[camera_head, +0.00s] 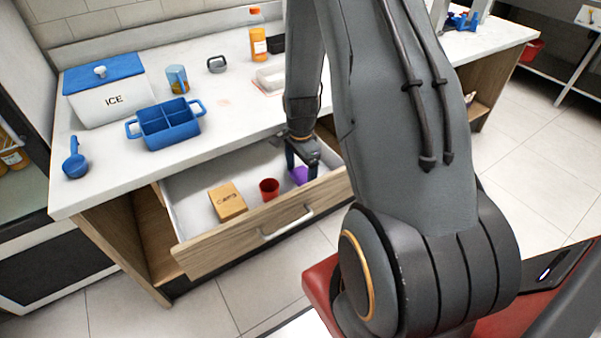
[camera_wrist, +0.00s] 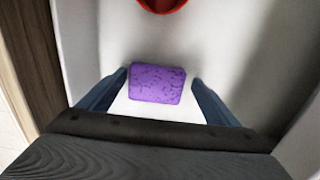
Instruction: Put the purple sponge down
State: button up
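The purple sponge (camera_head: 299,175) lies in the open drawer (camera_head: 195,215) at its right end. In the wrist view the sponge (camera_wrist: 157,83) is flat on the white drawer floor, between my two blue fingertips. My gripper (camera_head: 302,169) reaches down into the drawer, and in the wrist view my gripper (camera_wrist: 159,78) is open. A narrow gap shows between each fingertip and the sponge. The arm partly covers the drawer's right end in the head view.
A red cup (camera_head: 269,189) and a brown box (camera_head: 227,203) stand left of the sponge in the drawer. On the white counter (camera_head: 225,105) above are a blue divided container (camera_head: 166,127), an ice box (camera_head: 107,98) and a blue scoop (camera_head: 75,163). Drawer walls are close around my gripper.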

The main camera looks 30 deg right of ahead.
aim_at(301, 174)
notch_tip(301, 174, up, 12)
jog(key=b, duration=0.1)
jog(key=s+a+r+n, duration=0.4)
jog(key=s+a+n, duration=0.3)
jog(key=n, duration=0.1)
jog(key=s+a+r+n, duration=0.5)
jog(key=s+a+n, duration=0.2)
jog(key=s+n, duration=0.1)
jog(key=shift+a+n, duration=0.4)
jog(key=shift+n, duration=0.4)
dwell(0.3)
